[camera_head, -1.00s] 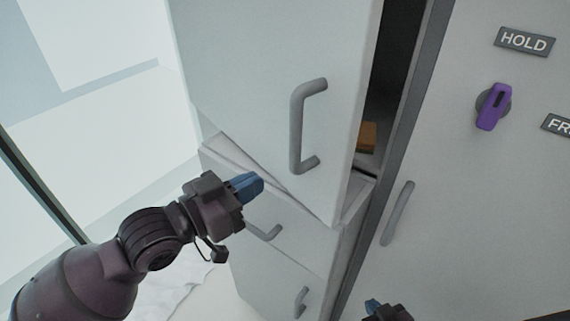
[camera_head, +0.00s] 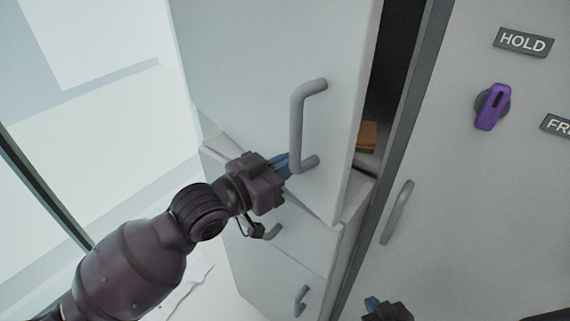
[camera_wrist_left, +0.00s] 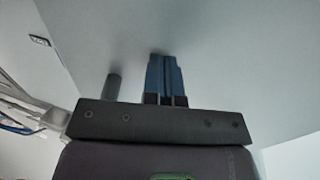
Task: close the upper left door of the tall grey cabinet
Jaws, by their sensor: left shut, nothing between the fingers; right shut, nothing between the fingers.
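The upper left door (camera_head: 240,75) of the grey cabinet stands ajar, with a dark gap along its right edge. It carries a grey bar handle (camera_head: 297,125). My left gripper (camera_head: 288,164) is shut and empty, at the lower part of this door beside the handle's lower end. In the left wrist view its blue fingers (camera_wrist_left: 164,75) point at the pale door panel (camera_wrist_left: 225,50) and seem to be at or very near it. The handle (camera_wrist_left: 112,86) shows to their left. My right gripper (camera_head: 372,303) is shut at the bottom edge, mostly out of frame.
An orange item (camera_head: 367,135) lies inside the cabinet, seen through the gap. Lower doors with handles (camera_head: 301,300) are below. To the right is a closed grey panel with a handle (camera_head: 397,212), a purple knob (camera_head: 492,107) and a HOLD label (camera_head: 522,41).

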